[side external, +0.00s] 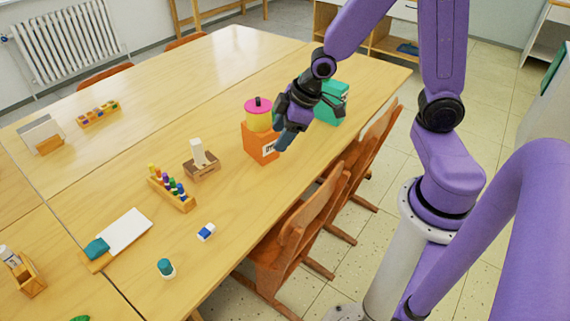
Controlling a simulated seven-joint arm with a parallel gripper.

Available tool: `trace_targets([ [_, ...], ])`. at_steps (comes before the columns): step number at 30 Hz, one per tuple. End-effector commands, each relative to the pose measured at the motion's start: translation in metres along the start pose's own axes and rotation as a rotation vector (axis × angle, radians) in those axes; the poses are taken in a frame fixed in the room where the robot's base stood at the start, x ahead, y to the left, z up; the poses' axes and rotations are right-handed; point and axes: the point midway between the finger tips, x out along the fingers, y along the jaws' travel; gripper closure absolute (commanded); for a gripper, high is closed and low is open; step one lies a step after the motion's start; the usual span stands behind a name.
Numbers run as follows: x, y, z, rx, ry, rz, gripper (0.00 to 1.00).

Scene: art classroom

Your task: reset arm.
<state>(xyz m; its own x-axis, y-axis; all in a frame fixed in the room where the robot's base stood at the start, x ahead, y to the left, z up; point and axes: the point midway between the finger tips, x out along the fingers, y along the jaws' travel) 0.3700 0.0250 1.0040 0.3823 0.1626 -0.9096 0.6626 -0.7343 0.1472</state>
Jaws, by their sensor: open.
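My gripper (281,122) is at the end of my purple arm, over the right part of the wooden table. It is open. It is beside and partly in front of an orange box (258,144) with a yellow and pink lidded container (257,117) at its top. From this view I cannot tell whether the gripper touches the box. A teal box (332,104) stands just behind my wrist and is partly hidden by it.
Wooden chairs (305,228) stand along the table's near right edge. On the table (200,88) are a wooden tray (202,169), a rack of colored pieces (171,190), an eraser-like block (206,232), a teal-capped jar (166,268) and a white pad (125,231). The table's far middle is clear.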

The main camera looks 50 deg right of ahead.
Motion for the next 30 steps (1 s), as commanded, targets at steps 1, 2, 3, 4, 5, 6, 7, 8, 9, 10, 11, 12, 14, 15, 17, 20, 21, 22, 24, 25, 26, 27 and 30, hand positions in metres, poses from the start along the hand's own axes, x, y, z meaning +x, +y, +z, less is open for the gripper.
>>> trace_targets([
  [1, -0.015, -0.024, -0.002, -0.038, -0.020, -0.031, 0.43],
  [2, -0.023, -0.037, 0.001, -0.057, -0.041, -0.050, 0.43],
  [3, -0.034, -0.054, 0.005, -0.081, -0.069, -0.074, 0.43],
  [4, -0.043, -0.066, 0.009, -0.101, -0.090, -0.091, 0.43],
  [5, -0.052, -0.077, 0.013, -0.120, -0.112, -0.107, 0.43],
  [6, -0.064, -0.091, 0.021, -0.147, -0.141, -0.129, 0.43],
  [7, -0.072, -0.101, 0.027, -0.166, -0.163, -0.142, 0.43],
  [8, -0.081, -0.109, 0.033, -0.186, -0.183, -0.156, 0.43],
  [9, -0.091, -0.119, 0.042, -0.211, -0.211, -0.172, 0.43],
  [10, -0.099, -0.125, 0.049, -0.228, -0.230, -0.182, 0.43],
  [11, -0.105, -0.130, 0.055, -0.245, -0.248, -0.190, 0.43],
  [12, -0.113, -0.136, 0.062, -0.265, -0.269, -0.200, 0.43],
  [14, -0.123, -0.142, 0.072, -0.289, -0.297, -0.212, 0.43],
  [15, -0.128, -0.144, 0.077, -0.303, -0.312, -0.216, 0.43],
  [17, -0.133, -0.147, 0.083, -0.317, -0.328, -0.221, 0.43],
  [20, -0.136, -0.148, 0.087, -0.325, -0.338, -0.224, 0.43],
  [21, -0.136, -0.148, 0.087, -0.325, -0.338, -0.224, 0.43],
  [22, -0.136, -0.148, 0.087, -0.325, -0.338, -0.224, 0.43],
  [24, -0.136, -0.148, 0.087, -0.325, -0.338, -0.224, 0.43],
  [25, -0.136, -0.148, 0.087, -0.325, -0.338, -0.224, 0.43],
  [26, -0.136, -0.148, 0.087, -0.325, -0.338, -0.224, 0.43],
  [27, -0.136, -0.148, 0.087, -0.325, -0.338, -0.224, 0.43],
  [30, -0.136, -0.148, 0.087, -0.325, -0.338, -0.224, 0.43],
])
